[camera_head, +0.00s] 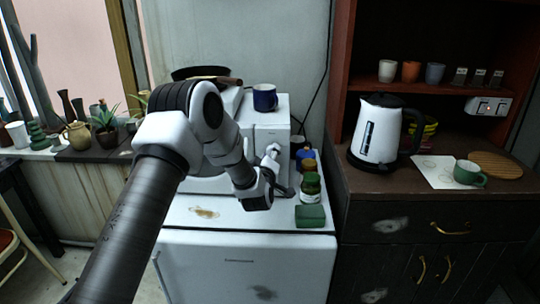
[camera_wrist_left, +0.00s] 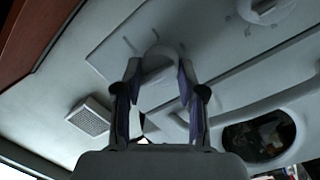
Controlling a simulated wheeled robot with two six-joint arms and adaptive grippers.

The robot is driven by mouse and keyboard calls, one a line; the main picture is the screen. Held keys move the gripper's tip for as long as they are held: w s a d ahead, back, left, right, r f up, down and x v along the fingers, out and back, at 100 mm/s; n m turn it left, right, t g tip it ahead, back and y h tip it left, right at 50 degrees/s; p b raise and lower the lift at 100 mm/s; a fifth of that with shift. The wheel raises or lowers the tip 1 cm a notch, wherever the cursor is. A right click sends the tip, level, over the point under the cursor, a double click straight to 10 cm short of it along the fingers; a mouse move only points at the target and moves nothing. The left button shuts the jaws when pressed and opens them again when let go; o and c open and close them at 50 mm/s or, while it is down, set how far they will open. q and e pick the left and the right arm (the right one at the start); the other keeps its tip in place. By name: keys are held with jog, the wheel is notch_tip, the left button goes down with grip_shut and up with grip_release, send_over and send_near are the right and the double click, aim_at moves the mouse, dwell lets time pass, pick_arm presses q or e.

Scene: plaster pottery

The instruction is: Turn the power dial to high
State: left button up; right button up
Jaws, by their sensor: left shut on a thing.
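The white microwave (camera_head: 267,133) stands on top of a white fridge, its front partly hidden by my left arm. My left gripper (camera_wrist_left: 159,88) is at the microwave's front. In the left wrist view its two fingers are closed on either side of a pale round dial (camera_wrist_left: 157,63) with tick marks around it. I cannot read a label, nor tell how far it is turned. A second pale dial (camera_wrist_left: 265,10) shows at the top right of that view, apart from the gripper. My right gripper is in neither view.
A blue mug (camera_head: 265,97) stands on the microwave. Jars (camera_head: 311,184) and a green box (camera_head: 310,216) stand on the fridge's right side. A white kettle (camera_head: 377,132) and a green mug (camera_head: 467,173) stand on the dark cabinet (camera_head: 420,196). Plants and pots line the left ledge.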

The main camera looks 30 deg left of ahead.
pick_arm(q)
jog(key=m+y+p, duration=0.1)
jog(key=m+p, duration=0.2)
jog(key=m, duration=0.6)
jog(key=m+g+y+p, duration=0.1)
jog(key=m+p, duration=0.2)
jog(key=m, duration=0.7)
jog(key=d+m+g+y+p, duration=0.1)
jog(key=m+p, duration=0.2)
jog(key=m, duration=0.6)
jog(key=shift+w, duration=0.3)
jog(key=shift+a+m+p, duration=0.1)
jog(key=shift+m+p, duration=0.3)
jog(key=shift+m, duration=1.6)
jog(key=shift+y, duration=0.3)
jog(key=o, duration=1.1)
jog(key=shift+o, duration=0.2)
jog(key=shift+a+f, duration=0.1)
